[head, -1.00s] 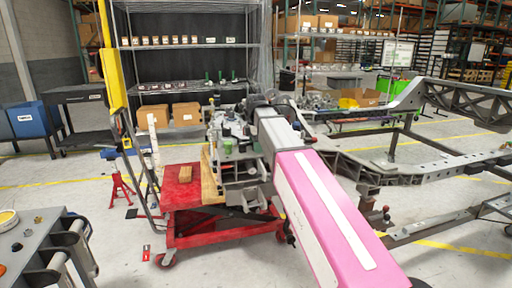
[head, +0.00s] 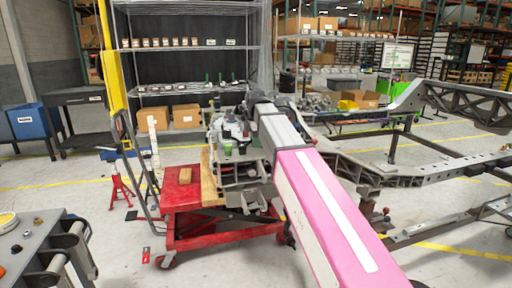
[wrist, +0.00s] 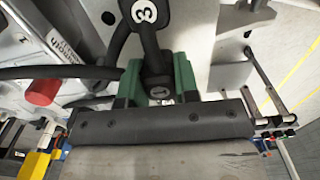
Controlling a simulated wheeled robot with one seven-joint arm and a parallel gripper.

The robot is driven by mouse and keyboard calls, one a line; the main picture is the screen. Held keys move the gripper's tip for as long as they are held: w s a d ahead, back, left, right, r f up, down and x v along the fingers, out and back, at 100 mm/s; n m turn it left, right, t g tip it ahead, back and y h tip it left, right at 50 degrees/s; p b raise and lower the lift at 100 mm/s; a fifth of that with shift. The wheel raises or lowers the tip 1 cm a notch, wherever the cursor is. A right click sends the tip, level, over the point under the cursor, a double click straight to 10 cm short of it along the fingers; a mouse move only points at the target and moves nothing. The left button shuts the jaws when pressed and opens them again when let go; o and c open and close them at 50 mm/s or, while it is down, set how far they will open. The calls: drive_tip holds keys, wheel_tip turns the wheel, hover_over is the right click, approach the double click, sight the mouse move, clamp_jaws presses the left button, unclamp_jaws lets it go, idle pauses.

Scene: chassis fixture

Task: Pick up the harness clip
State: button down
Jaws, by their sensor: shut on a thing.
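My gripper (wrist: 158,84) shows in the wrist view with its two green fingers on either side of a black part, which I take to be the harness clip (wrist: 156,62). The fingers are shut on it, and its rounded end lies between them near the gripper's dark body. In the head view my arm reaches over the fixture on the red cart, and the clip is too small to make out.
A grey chassis frame (head: 440,172) stands at the right. A red cylinder (wrist: 43,91) and black hoses lie close left of the gripper. Shelving (head: 180,48) stands behind.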

wheel_tip(320, 180, up, 2)
drive_tip(key=shift+w, duration=0.1)
drive_tip(key=s+a+r, duration=0.6)
drive_tip(key=s+a, duration=0.2)
drive_tip(key=shift+s+r, duration=0.3)
drive_tip(key=shift+s, duration=0.05)
